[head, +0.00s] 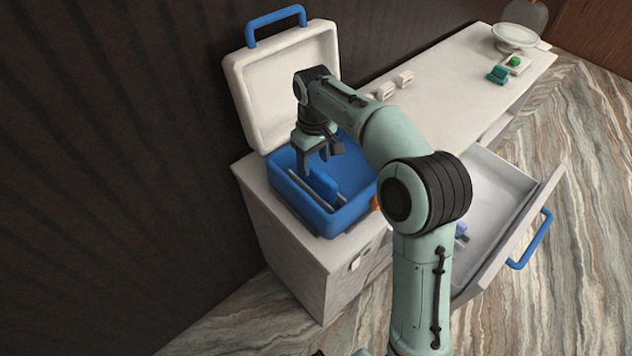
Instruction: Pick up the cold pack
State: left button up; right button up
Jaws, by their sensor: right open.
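A blue cooler box (350,217) stands open on the near end of the white counter, its white lid (245,98) tipped up against the wall. Inside it a flat blue slab that looks like the cold pack (322,186) stands on edge beside a thin grey divider. My right gripper (316,163) points down into the cooler with its jaws open, just above the blue slab. I cannot tell whether the fingers touch it. My right arm hides part of the cooler's right side. My left gripper is not in view.
A white drawer (497,185) with a blue handle (532,240) is pulled out on the right, a small blue item (461,230) partly hidden in it. Small white blocks (394,86), a teal item (498,75) and a scale (515,37) sit along the counter. A dark wall is behind.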

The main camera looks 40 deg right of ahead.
aim_at(316, 169)
jog(key=f, duration=0.5)
jog(key=shift+s+d+f+b, duration=0.15)
jog(key=shift+s+f+b, duration=0.1)
jog(key=shift+f+b, duration=0.15)
grip_shut()
